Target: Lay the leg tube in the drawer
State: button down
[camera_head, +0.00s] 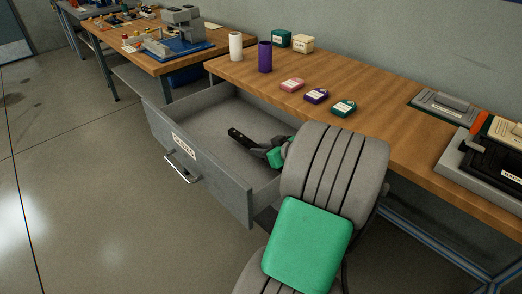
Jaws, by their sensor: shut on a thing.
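A short, dark tube-like piece (240,136), which looks like the leg tube, juts out to the upper left from my gripper (262,150). My gripper is shut on it, inside the outline of the open grey drawer (205,180). My arm comes in from the lower right and hides part of the gripper and the drawer's right end. The drawer is pulled out from under the wooden bench, with a label and a handle on its front. I cannot tell whether the tube touches the drawer floor.
On the bench (385,125) stand a white cylinder (236,46) and a purple cylinder (265,57). Small pink, purple and green blocks lie nearer the drawer. Grey and black devices (490,150) sit at the right. The drawer's left floor area is clear.

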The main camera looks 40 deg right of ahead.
jog(key=shift+s+a+f+b, duration=0.1)
jog(key=shift+f+b, duration=0.55)
jog(key=shift+f, duration=0.05)
jog(key=c, duration=1.2)
grip_release()
jog(key=shift+a+f, duration=0.1)
jog(key=shift+f, duration=0.25)
jog(key=shift+c, duration=0.2)
jog(key=shift+r, duration=0.3)
jog(key=shift+r+p, duration=0.55)
jog(key=shift+p, duration=0.35)
jog(key=p+v, duration=0.1)
jog(key=v, duration=1.1)
jog(key=shift+r, duration=0.15)
